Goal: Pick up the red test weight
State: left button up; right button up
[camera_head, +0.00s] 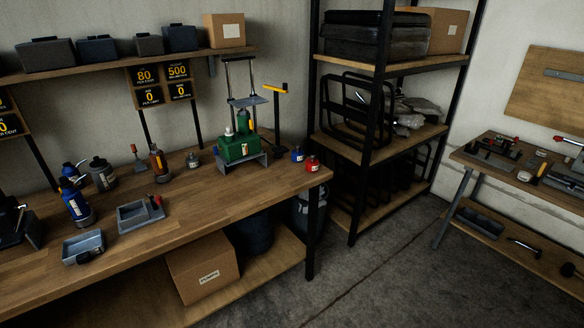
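The red test weight (312,165) is a small red piece with a pale label and a dark top. It stands upright near the right end of the long wooden workbench (230,205). A similar blue weight (297,155) stands just behind it to the left, close by. Neither of my grippers is in view, and nothing is touching the red weight.
A green device (238,148) on a grey stand with a yellow-handled post is left of the weights. Bottles, tools and grey trays (140,214) are farther left. A black-framed shelf (390,150) stands right of the bench. The floor (400,270) in front is clear.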

aim_at(311, 165)
jog(key=u, duration=0.4)
jog(key=i, duration=0.75)
jog(key=z, duration=2.65)
jog(key=i, duration=2.2)
jog(key=u, duration=2.35)
jog(key=k, duration=0.15)
jog(key=z, duration=0.3)
